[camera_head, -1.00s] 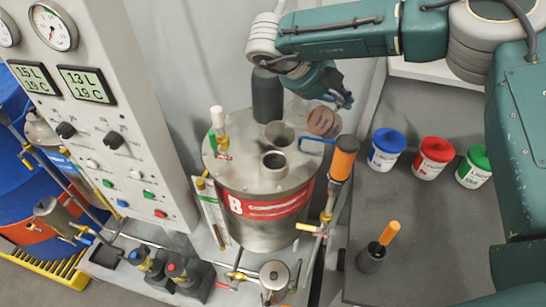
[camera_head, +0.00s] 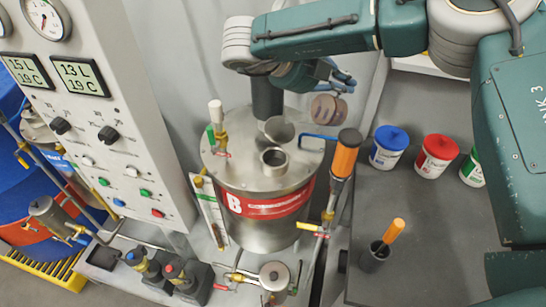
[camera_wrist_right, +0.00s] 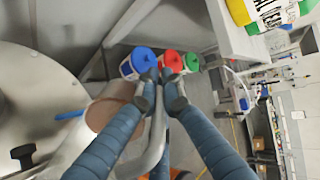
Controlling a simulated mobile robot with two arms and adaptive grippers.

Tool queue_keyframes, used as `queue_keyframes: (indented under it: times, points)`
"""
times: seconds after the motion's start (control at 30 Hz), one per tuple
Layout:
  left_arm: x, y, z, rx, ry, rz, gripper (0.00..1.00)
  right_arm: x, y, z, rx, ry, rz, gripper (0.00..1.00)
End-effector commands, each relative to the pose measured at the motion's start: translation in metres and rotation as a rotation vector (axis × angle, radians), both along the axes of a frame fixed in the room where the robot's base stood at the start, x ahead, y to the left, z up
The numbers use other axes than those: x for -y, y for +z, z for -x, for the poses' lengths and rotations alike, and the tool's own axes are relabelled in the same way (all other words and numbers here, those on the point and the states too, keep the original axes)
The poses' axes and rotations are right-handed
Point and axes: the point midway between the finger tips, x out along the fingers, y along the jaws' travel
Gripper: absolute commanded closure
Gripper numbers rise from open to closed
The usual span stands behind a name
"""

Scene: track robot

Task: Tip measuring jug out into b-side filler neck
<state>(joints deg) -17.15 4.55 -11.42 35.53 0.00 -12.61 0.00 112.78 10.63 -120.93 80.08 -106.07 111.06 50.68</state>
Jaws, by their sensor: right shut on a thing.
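My right gripper (camera_head: 342,82) is shut on the handle of the measuring jug (camera_head: 327,109), a small brownish, clear-looking vessel. In the right wrist view, my blue fingers (camera_wrist_right: 160,92) close on a grey handle, with the jug (camera_wrist_right: 112,112) to its left. In the head view the jug is above and right of the B tank (camera_head: 262,225), apart from it. Its exact tilt is hard to tell. The b-side filler neck (camera_head: 273,160) is a short open steel ring on the tank lid, with its round cap (camera_head: 279,129) standing up behind it. My left gripper is not in view.
A blue bent handle (camera_head: 320,137) and an orange-gripped tool (camera_head: 345,152) stand at the lid's right edge. Blue (camera_head: 389,148) and red (camera_head: 435,156) lidded tubs and a green one are on the grey bench. A control panel (camera_head: 115,165) stands at left.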

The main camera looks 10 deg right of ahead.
Motion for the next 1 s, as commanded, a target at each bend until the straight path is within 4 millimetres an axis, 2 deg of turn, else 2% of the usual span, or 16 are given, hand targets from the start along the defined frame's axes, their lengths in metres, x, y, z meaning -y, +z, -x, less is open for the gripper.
queue_keyframes:
  times: [0.57, 1.0]
  points:
    - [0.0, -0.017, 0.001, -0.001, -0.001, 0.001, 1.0, -0.007, 0.006, 0.002, 0.032, 0.0, 0.097, 1.0]
    - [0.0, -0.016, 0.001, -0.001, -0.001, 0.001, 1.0, -0.009, 0.009, 0.003, 0.039, 0.0, 0.12, 1.0]
